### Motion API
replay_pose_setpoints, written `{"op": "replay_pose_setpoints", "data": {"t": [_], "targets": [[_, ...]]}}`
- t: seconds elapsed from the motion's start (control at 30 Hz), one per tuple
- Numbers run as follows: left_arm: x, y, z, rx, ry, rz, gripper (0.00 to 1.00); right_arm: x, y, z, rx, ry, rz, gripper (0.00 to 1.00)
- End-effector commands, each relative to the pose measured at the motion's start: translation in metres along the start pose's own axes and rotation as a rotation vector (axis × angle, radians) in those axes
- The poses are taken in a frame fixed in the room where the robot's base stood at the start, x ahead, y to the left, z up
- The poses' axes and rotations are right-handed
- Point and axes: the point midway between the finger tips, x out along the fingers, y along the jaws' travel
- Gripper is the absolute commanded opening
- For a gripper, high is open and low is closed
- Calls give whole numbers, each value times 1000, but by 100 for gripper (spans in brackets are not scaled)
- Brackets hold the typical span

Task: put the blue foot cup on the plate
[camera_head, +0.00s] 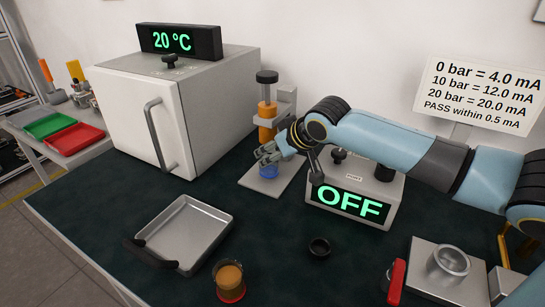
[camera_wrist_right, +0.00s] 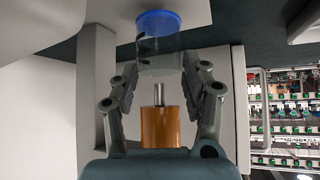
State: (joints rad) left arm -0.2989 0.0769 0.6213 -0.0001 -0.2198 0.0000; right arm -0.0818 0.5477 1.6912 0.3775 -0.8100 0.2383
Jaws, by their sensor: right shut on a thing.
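The blue foot cup is a clear glass with a blue base (camera_head: 268,171). In the right wrist view the blue foot (camera_wrist_right: 158,22) is at the top, with the clear wall between my fingers. My right gripper (camera_head: 268,154) is shut on the cup, holding it upright at the press-like stand. The stand's pale base plate (camera_head: 252,181) lies beneath and around the foot in the head view. I cannot tell whether the foot touches it. In the wrist view, my right gripper (camera_wrist_right: 163,75) has a finger on each side of the glass. My left gripper is not in view.
The stand has an orange cylinder (camera_head: 267,112). The OFF box (camera_head: 350,205) is to the right, the white oven (camera_head: 150,115) to the left. In front are a metal tray (camera_head: 205,232), a black ring (camera_head: 319,248) and a red-foot cup (camera_head: 229,282). A metal dish (camera_head: 448,262) is at lower right.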

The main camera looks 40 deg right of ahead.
Motion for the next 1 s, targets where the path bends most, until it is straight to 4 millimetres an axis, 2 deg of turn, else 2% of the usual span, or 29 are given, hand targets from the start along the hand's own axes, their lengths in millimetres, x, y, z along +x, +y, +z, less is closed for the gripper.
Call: {"op": "replay_pose_setpoints", "data": {"t": [0.03,0.13,0.47,0.5,0.67,1.0], "targets": [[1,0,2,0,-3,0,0,6,3,-7,3,2,0,10],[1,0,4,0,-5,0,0,13,2,6,2,-3,-1,10],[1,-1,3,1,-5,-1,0,15,2,8,0,0,-1,10],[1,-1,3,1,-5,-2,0,15,2,9,0,0,-1,47],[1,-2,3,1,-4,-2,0,15,2,9,0,0,-1,68],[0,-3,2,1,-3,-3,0,11,2,8,-2,-1,0,69]]}}
